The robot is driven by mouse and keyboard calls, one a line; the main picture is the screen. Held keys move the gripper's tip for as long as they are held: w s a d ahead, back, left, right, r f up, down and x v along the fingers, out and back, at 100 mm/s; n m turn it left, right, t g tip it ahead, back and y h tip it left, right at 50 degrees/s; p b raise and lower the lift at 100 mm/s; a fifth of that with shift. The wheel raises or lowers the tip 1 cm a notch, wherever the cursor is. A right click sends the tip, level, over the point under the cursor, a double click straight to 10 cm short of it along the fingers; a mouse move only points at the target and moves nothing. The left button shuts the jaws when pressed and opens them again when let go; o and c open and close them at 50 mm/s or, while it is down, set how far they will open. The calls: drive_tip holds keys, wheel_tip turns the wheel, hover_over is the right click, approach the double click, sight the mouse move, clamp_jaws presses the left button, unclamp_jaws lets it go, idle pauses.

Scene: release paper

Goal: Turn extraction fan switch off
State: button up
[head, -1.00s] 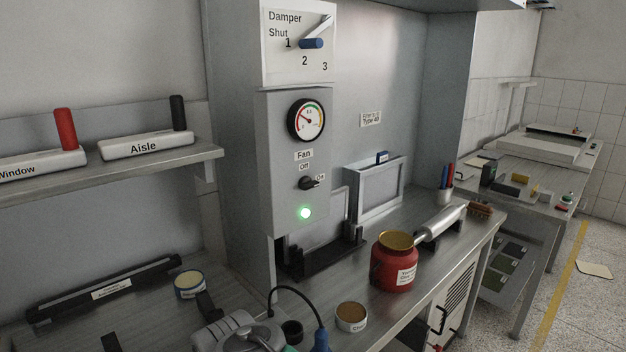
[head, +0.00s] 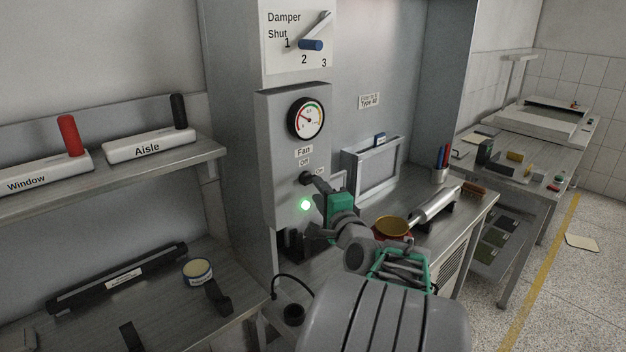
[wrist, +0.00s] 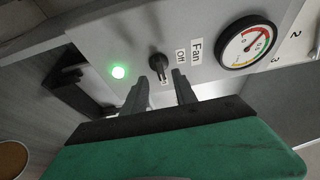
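The fan switch (head: 305,178) is a black knob on the grey panel (head: 280,150), under the Fan and Off labels. In the wrist view the knob (wrist: 157,64) has its lever pointing toward the On label (wrist: 164,81). The green lamp (head: 305,205) below it is lit; it also shows in the wrist view (wrist: 118,71). My gripper (head: 319,185) is at the switch from the lower right. In the wrist view its two fingers (wrist: 162,92) are apart, one on each side of the lever's end. I cannot tell whether they touch it.
A round gauge (head: 306,118) and the damper lever (head: 312,44) are above the switch. A shelf with Window (head: 45,175) and Aisle (head: 150,145) blocks is at left. A framed screen (head: 375,170) and a red pot with a yellow lid (head: 391,226) stand behind my arm.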

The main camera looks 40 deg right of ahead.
sight(308, 179)
drive_tip(key=p+x, duration=0.1)
drive_tip(key=x, duration=0.3)
drive_tip(key=shift+w, duration=0.2)
drive_tip(key=shift+c, duration=0.5)
clamp_jaws()
